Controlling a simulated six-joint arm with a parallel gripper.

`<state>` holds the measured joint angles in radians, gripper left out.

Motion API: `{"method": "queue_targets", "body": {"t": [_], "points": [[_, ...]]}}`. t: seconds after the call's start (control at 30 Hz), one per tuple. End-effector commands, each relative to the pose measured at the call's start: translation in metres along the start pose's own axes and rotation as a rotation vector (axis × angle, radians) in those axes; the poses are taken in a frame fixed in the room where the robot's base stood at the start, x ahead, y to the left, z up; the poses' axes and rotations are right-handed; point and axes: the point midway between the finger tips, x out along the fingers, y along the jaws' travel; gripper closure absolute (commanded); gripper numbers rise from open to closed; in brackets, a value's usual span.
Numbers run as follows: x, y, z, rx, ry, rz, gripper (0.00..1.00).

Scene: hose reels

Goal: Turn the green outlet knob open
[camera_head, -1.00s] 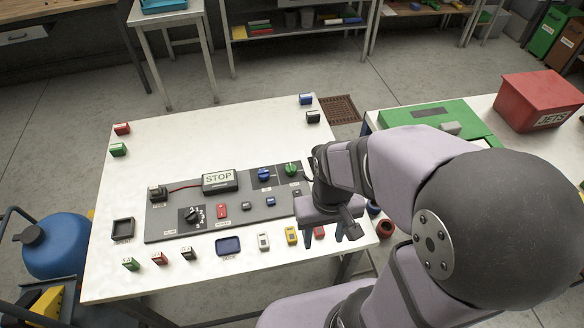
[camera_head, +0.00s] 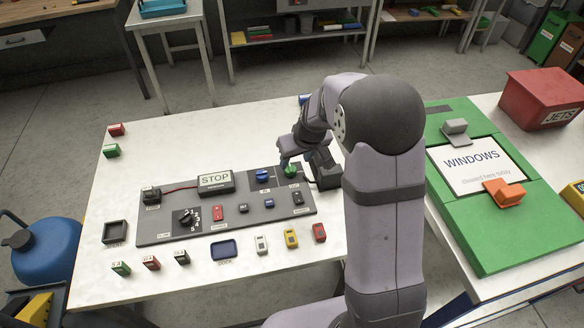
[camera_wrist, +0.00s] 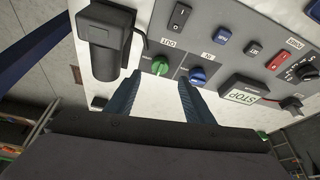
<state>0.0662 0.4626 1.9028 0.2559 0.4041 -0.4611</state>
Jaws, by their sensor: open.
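The green outlet knob (camera_head: 290,171) sits at the back right of the grey panel (camera_head: 160,228). My gripper (camera_head: 291,158) is over it, pointing down, and partly hides it. In the wrist view the green knob (camera_wrist: 160,65) shows in the gap between the two blue fingers of my open gripper (camera_wrist: 159,77), beside a label reading OUT. The fingers are apart with nothing held; I cannot tell how far above the knob they are. The blue knob (camera_wrist: 197,75) marked IN is close to the right finger in the wrist view; it also shows in the head view (camera_head: 262,175).
A black block (camera_wrist: 103,42) with a cable stands close to the left finger in the wrist view. The STOP box (camera_head: 215,183) is left of the blue knob. Switches and a dial (camera_head: 185,217) fill the panel's front. The white table's back left is mostly clear.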

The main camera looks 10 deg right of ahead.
Motion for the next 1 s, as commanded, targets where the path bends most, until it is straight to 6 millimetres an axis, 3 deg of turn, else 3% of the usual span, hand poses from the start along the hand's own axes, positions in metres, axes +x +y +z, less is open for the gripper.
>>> {"method": "queue_targets", "body": {"t": [0.37, 0.8, 1.0], "points": [[0.009, -0.001, 0.001, -0.019, -0.004, -0.002, 0.52], [0.057, -0.001, 0.001, -0.019, -0.006, -0.002, 0.52], [0.069, -0.001, 0.001, -0.019, -0.004, -0.002, 0.52]]}}
